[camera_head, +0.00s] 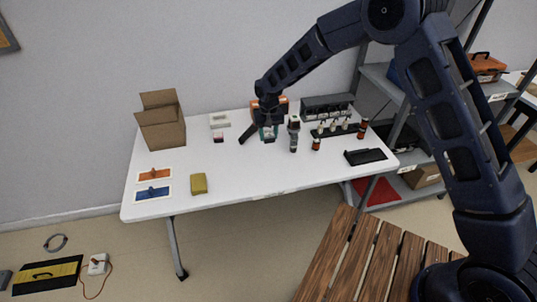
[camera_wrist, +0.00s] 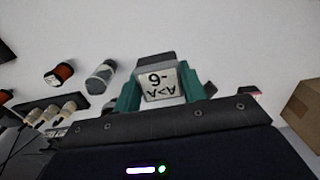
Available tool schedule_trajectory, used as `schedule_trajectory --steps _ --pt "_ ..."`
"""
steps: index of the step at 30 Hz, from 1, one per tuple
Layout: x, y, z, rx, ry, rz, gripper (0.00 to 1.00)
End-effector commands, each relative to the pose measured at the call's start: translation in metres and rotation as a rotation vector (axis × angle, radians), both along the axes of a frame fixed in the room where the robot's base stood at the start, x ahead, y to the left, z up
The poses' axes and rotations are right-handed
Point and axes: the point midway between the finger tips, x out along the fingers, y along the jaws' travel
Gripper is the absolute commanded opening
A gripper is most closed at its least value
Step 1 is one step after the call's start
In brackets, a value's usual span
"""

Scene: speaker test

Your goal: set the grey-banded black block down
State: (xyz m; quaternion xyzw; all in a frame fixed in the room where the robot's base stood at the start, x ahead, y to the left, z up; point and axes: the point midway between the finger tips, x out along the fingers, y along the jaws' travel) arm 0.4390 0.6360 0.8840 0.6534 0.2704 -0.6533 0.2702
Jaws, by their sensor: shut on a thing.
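My gripper (camera_head: 268,133) is over the back middle of the white table (camera_head: 235,170). In the wrist view its teal fingers (camera_wrist: 160,88) are closed on both sides of a block (camera_wrist: 155,59). The block shows a grey edge and a pale label with dark characters, upside down in this view.
A rack of vials (camera_head: 335,129) and a black tray (camera_head: 365,156) are further right. A cardboard box (camera_head: 162,130) stands left. The table's front middle is clear.

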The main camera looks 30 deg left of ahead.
Motion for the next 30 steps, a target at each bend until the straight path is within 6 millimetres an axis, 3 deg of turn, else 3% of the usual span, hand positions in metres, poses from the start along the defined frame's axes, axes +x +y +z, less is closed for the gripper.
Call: schedule_trajectory --steps 3,9,17,25,30 --pt "-0.001 0.000 -0.027 -0.003 0.001 0.001 0.18" --pt "-0.001 0.000 -0.058 -0.001 0.001 0.001 0.18" --pt "0.000 0.000 -0.072 -0.001 0.001 0.001 0.18" --pt "0.000 0.000 -0.107 -0.002 0.001 0.001 0.18" --pt "0.000 0.000 -0.108 0.001 -0.001 0.000 0.18"
